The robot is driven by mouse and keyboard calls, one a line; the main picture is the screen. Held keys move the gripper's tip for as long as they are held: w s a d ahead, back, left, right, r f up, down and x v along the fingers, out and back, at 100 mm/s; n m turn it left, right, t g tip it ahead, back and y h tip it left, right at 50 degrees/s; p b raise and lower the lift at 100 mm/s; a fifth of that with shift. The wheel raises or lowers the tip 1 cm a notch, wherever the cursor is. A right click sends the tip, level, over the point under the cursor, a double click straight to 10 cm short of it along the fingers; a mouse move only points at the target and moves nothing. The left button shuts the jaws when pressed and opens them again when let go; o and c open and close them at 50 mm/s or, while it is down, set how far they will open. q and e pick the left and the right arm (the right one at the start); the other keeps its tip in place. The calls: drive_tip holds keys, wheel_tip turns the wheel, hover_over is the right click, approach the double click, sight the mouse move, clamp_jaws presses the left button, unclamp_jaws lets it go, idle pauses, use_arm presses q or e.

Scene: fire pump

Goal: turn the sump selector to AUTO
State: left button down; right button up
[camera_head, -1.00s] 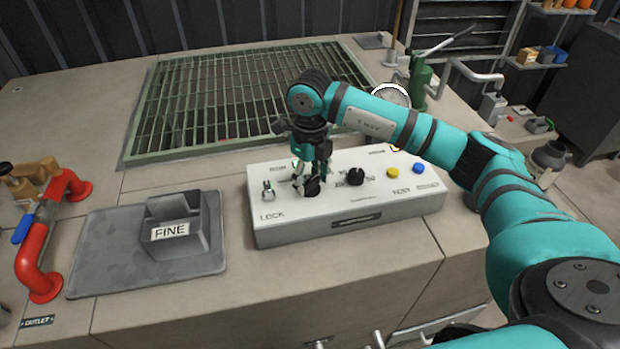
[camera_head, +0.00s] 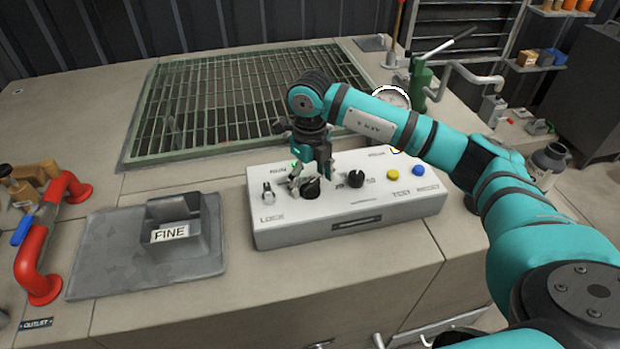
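A white control box (camera_head: 380,208) sits on the counter with two black knobs on top. The left black knob (camera_head: 311,189) is under my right gripper (camera_head: 311,178), which points down with its fingers about the knob. I cannot tell whether the fingers touch it. The right black knob (camera_head: 356,179) stands free. The lettering around both knobs is too small or covered, so I cannot read which is the sump selector or where AUTO is. My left gripper is not in view.
On the box are a metal toggle (camera_head: 268,192) by LOCK, a yellow button (camera_head: 392,174) and a blue button (camera_head: 418,170). A grey tray with a FINE bin (camera_head: 178,222) and a red pipe (camera_head: 36,255) lie left. A green grating (camera_head: 200,104) lies behind.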

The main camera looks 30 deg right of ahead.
sight(310, 183)
drive_tip(key=shift+r, duration=0.2)
wheel_tip(310, 183, up, 12)
drive_tip(key=shift+f, duration=0.2)
idle(0.7)
